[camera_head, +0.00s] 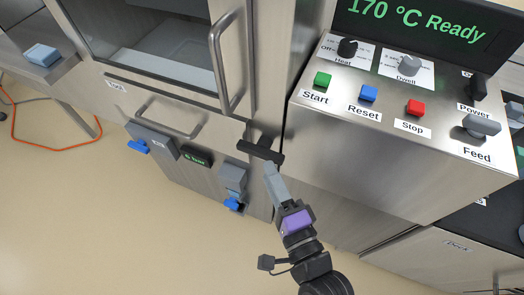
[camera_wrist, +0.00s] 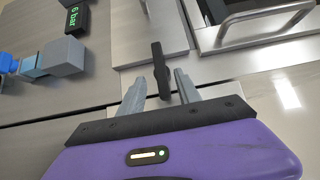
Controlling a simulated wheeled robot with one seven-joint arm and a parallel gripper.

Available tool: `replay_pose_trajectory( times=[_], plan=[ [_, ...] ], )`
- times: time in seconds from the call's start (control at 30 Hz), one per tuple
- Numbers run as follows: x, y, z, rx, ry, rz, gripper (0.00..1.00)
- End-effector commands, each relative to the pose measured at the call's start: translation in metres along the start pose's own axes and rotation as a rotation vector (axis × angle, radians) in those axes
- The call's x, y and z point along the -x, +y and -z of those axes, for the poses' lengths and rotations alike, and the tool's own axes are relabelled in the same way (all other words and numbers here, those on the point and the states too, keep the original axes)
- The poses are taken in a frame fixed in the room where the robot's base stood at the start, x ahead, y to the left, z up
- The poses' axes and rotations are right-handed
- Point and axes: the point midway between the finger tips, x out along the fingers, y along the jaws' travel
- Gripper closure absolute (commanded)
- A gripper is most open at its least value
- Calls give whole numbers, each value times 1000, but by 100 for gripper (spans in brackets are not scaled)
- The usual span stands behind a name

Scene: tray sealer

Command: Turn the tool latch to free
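The tool latch, a black bar handle (camera_head: 261,151), sits at the right end of the steel tool drawer front (camera_head: 215,127). In the wrist view the latch (camera_wrist: 159,60) runs nearly along the pointing direction of the fingers. My gripper (camera_head: 270,168) is at the latch in the head view. In the wrist view my gripper (camera_wrist: 160,76) is open, one grey finger on each side of the latch's near end. A gap shows on both sides, so the fingers do not appear closed on it. Depth between fingertips and latch is hard to tell.
A chamber door handle (camera_head: 229,65) rises above. The control console (camera_head: 400,150) juts out on the right. A grey box with a blue lever (camera_head: 233,178) and a 6 bar display (camera_head: 196,157) sit left below.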

Motion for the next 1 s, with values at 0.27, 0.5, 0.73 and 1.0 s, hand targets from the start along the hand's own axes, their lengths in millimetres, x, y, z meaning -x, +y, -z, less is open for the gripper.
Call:
replay_pose_trajectory(
  times=[0.27,0.5,0.73,1.0],
  plan=[
    [-42,-3,1,3,1,3,60],
    [-66,-1,1,2,1,1,60],
    [-70,0,0,4,1,0,60],
    [-70,0,0,4,0,0,89]
  ],
)
